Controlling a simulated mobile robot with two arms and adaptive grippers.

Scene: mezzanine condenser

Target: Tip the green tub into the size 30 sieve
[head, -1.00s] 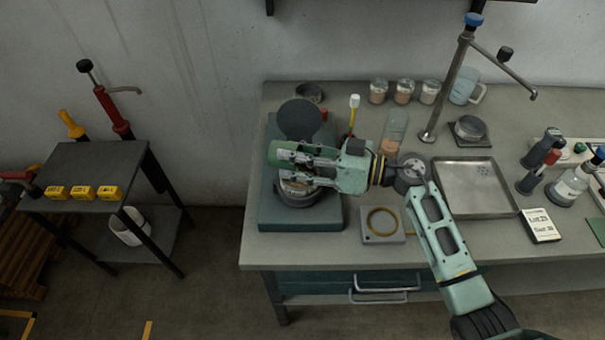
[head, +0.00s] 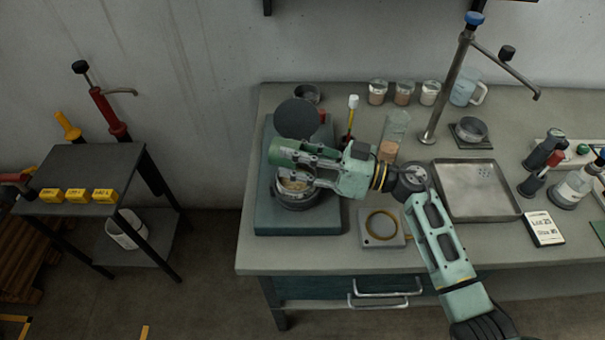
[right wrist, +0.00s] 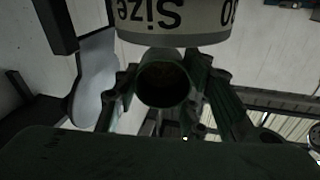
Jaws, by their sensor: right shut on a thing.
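The green tub (head: 284,152) is held on its side in my right gripper (head: 296,165), which is shut on it. In the right wrist view the tub (right wrist: 163,82) lies between the fingers, with a dark round end towards the camera. The gripper is over a round metal sieve (head: 298,199) on the teal shaker base (head: 270,222). Some tan material shows inside the sieve. My left gripper is not in view.
A dark round disc (head: 296,118) stands behind the tub. A square plate with a brass ring (head: 382,225) lies right of the shaker. A steel tray (head: 476,190), a second sieve (head: 471,130) and several jars stand farther right and back.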

